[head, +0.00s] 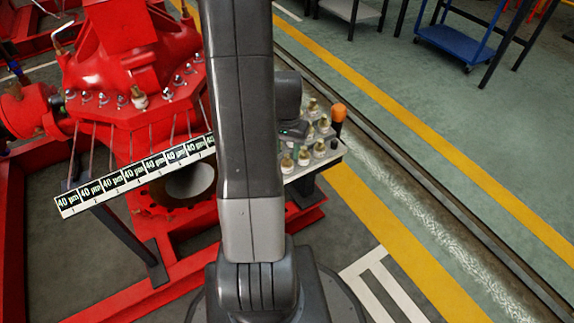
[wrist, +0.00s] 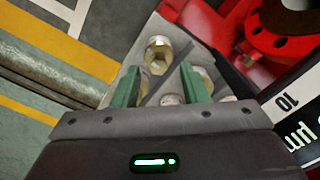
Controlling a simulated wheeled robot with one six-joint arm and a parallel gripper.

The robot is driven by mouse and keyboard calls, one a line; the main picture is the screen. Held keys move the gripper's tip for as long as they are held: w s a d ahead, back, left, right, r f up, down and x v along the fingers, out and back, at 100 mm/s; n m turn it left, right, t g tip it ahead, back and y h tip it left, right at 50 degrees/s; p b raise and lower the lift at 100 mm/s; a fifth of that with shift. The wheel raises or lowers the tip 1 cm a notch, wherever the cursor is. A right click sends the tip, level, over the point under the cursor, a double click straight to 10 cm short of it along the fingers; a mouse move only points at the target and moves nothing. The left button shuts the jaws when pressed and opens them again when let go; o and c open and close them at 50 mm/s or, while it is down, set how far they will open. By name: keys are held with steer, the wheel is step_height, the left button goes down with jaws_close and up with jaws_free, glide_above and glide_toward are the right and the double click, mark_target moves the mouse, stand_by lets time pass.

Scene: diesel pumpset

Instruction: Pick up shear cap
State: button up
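Several small fittings with brass and whitish parts stand on a light grey tray (head: 331,162) in the head view; I cannot tell which is the shear cap. In the wrist view, a brass-and-white fitting (wrist: 158,53) stands beyond my fingertips, near the tray's far end. Another fitting (wrist: 170,99) lies low between the fingers, partly cut off by my gripper body. A third (wrist: 203,75) is partly hidden behind the right finger. My gripper (wrist: 160,67) is open, with two green fingers apart over the tray and nothing visibly held. My arm hides part of the tray in the head view.
A red pump (head: 130,60) stands left of the tray. A strip of "40 µm" labels (head: 135,175) runs along its front. An orange-topped item (head: 338,113) stands at the tray's right end. Open floor with yellow lines lies to the right; a blue cart (head: 455,42) is farther back.

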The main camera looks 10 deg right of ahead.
mark_target(287, 156)
step_height(287, 156, down, 5)
steer(key=b, duration=0.2)
steer(key=shift+s+f+b, duration=0.1)
steer(key=shift+f+b, duration=0.1)
steer(key=shift+b, duration=0.15)
steer(key=shift+r, duration=0.1)
steer(key=c, duration=0.6)
steer(key=shift+r, duration=0.1)
step_height(287, 156, up, 10)
steer(key=p, duration=0.4)
